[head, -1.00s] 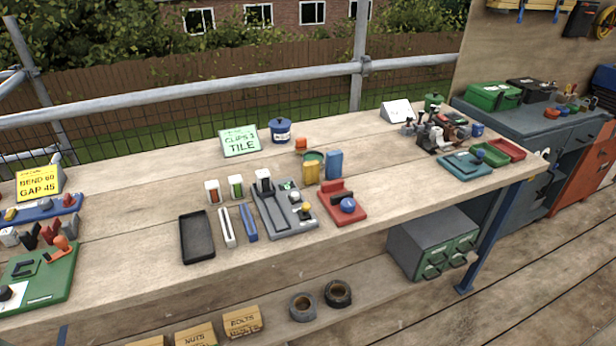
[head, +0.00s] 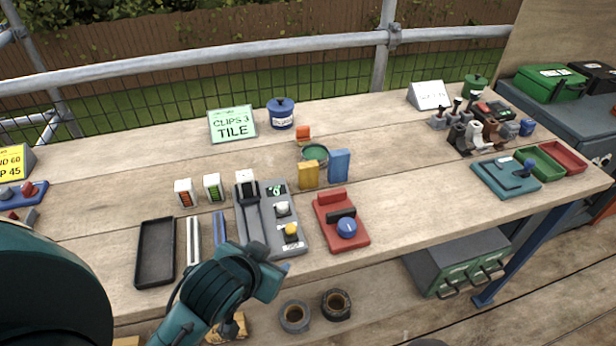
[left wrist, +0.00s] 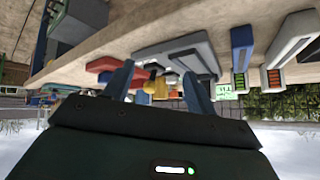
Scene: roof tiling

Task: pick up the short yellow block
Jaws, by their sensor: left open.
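The short yellow block (head: 308,174) stands upright on the bench in the head view, just left of a taller blue block (head: 339,165) and in front of a green round dish (head: 315,152). My left gripper (head: 278,268) is at the bench's front edge, in front of the grey fixture and well short of the yellow block. In the left wrist view the picture is upside down and the left gripper's fingers (left wrist: 157,88) are apart. A small yellow thing shows between them; I cannot tell whether it is the block or a knob. My right gripper is out of view.
A grey fixture (head: 254,238) with white and yellow knobs lies between my gripper and the block. A red fixture (head: 328,213) with a blue knob is to its right. A black tray (head: 155,252) lies at left. A clear strip of bench lies right of the blue block.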

